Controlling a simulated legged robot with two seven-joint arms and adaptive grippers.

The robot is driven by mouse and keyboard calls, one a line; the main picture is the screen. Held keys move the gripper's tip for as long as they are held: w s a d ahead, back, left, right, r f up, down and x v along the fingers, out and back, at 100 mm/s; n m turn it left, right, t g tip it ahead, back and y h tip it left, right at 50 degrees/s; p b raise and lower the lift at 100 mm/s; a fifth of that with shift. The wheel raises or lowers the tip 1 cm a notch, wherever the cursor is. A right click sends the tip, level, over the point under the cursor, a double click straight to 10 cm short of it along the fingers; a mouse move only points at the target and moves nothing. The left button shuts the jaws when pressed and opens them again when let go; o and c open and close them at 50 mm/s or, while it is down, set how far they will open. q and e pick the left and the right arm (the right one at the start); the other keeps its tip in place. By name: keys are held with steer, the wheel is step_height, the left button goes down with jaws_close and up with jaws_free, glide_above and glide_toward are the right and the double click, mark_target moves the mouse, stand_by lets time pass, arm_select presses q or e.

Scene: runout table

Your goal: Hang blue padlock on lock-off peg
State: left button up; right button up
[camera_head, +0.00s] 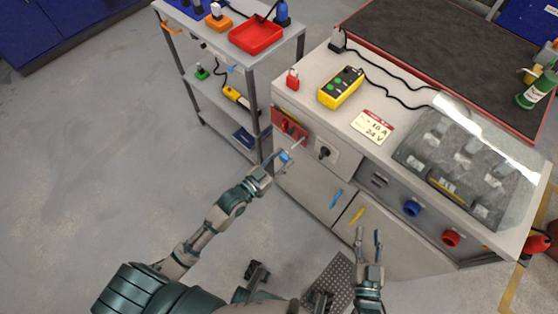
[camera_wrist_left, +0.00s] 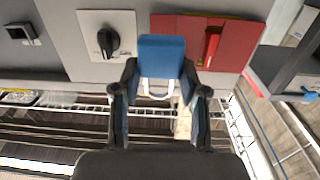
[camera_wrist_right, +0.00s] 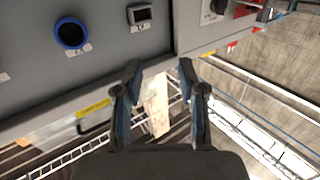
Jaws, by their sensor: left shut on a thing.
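My left gripper (camera_head: 276,163) is shut on the blue padlock (camera_wrist_left: 161,56). In the head view the blue padlock (camera_head: 285,156) is small at the fingertips, in front of the cabinet. In the left wrist view its pale shackle (camera_wrist_left: 157,88) lies between the fingers. The red lock-off panel (camera_head: 288,124) is on the cabinet front, just above the gripper. In the left wrist view the red panel (camera_wrist_left: 236,43) carries a red projecting part (camera_wrist_left: 211,46), and the padlock overlaps its left side. Contact cannot be told. My right gripper (camera_head: 369,240) is open and empty.
A black rotary switch (camera_head: 323,152) sits beside the red panel. Blue (camera_head: 411,208) and red (camera_head: 451,238) round fittings are further right on the cabinet front. A shelf cart (camera_head: 226,80) stands at the left. A yellow control box (camera_head: 341,87) is on the cabinet top.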

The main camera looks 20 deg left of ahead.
arm_select(q)
steer(key=shift+b+x, duration=0.45)
steer(key=shift+x, duration=0.6)
steer(key=shift+w+d+f+b, duration=0.1)
steer(key=shift+w+f+b, duration=0.05)
steer(key=shift+w+b, duration=0.15)
steer(key=shift+w+d+f+b, duration=0.1)
steer(key=shift+w+f+b, duration=0.05)
steer(key=shift+w, duration=0.25)
steer(key=shift+w+d+f, duration=0.15)
steer(key=shift+w+f, duration=0.05)
steer(key=shift+w, duration=0.3)
steer(key=shift+w+f, duration=0.1)
steer(key=shift+f, duration=0.05)
arm_select(e)
steer(key=shift+a+r+t+y, duration=0.15)
steer(key=shift+r+t+y, duration=0.05)
steer(key=shift+r+t, duration=0.7)
steer(key=shift+a+r+t+y, duration=0.1)
steer(key=shift+r+t+y, duration=0.1)
steer(key=shift+r+t, duration=0.7)
steer(key=shift+r, duration=0.1)
arm_select(q)
steer(key=o, duration=1.2)
steer(key=shift+o, duration=0.2)
steer(key=v, duration=1.2)
arm_select(e)
steer(key=shift+s, duration=0.1)
